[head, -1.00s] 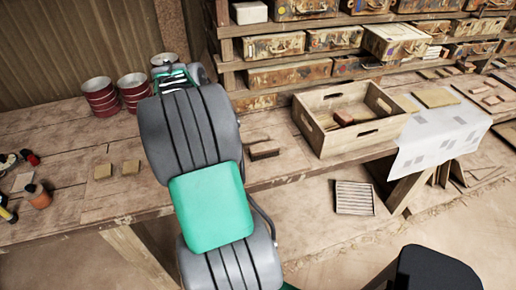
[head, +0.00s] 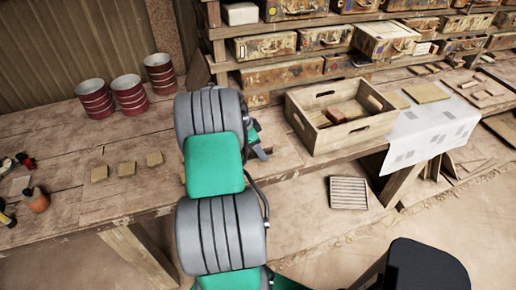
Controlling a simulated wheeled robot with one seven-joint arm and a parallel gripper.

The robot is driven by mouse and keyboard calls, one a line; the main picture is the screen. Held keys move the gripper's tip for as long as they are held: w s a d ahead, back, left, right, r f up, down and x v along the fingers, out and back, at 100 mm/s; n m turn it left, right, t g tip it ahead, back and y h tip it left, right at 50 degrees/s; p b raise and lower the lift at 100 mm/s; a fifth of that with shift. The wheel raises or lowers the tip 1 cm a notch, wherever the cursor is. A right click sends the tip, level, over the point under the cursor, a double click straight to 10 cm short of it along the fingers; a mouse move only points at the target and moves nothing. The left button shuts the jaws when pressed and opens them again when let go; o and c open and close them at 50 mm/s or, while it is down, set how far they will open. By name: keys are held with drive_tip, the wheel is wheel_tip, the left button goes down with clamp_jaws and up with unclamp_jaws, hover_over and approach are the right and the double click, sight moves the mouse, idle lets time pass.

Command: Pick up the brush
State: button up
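My gripper (head: 259,147) shows only in part, as green and grey pieces at the right side of my arm, low over the workbench (head: 60,150). Its fingers are mostly hidden behind the arm, so I cannot tell whether it is open or holds anything. No brush is clearly visible. The spot where a small brown object lay on the bench earlier is now covered by the gripper. Inside the wooden crate (head: 318,145), right of the gripper, lie reddish-brown block-like pieces (head: 347,111), too small to identify.
Three red cans (head: 129,95) stand at the back left. Small tan tiles (head: 127,169) lie left of my arm. An orange bottle (head: 36,200) and small tools sit at the far left. Shelves of cases (head: 290,73) rise behind. A white sheet (head: 425,130) hangs over the right edge.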

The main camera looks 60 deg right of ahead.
drive_tip(key=shift+f, duration=0.15)
clamp_jaws()
idle(0.7)
